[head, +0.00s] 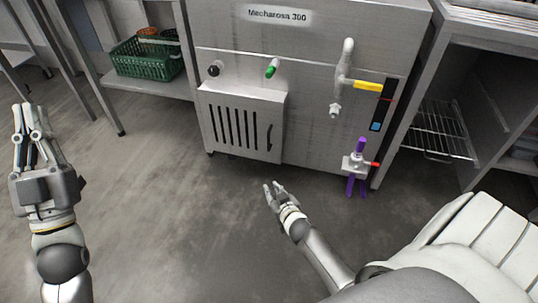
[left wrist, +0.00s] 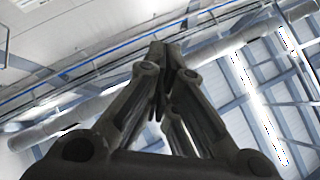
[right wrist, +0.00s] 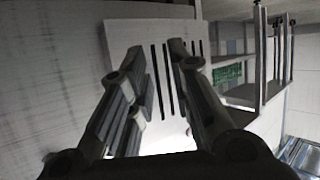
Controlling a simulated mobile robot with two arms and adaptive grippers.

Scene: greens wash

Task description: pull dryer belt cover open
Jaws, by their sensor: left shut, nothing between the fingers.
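The belt cover (head: 242,98) is a grey metal panel with dark vertical slots, low on the front of the Mecharosa 300 machine (head: 310,55). It looks closed. Its dark upright handle (head: 270,137) is near its right edge. My right gripper (head: 271,187) is open and empty, below and in front of the cover's lower right corner, apart from it. In the right wrist view, the slotted cover (right wrist: 180,50) shows beyond and between the open fingers (right wrist: 156,48); I cannot make out the handle there. My left gripper (head: 23,108) is shut and empty, raised at far left; its fingers meet in the left wrist view (left wrist: 158,48).
A green basket (head: 145,67) sits on a shelf at left. The floor before the machine is clear.

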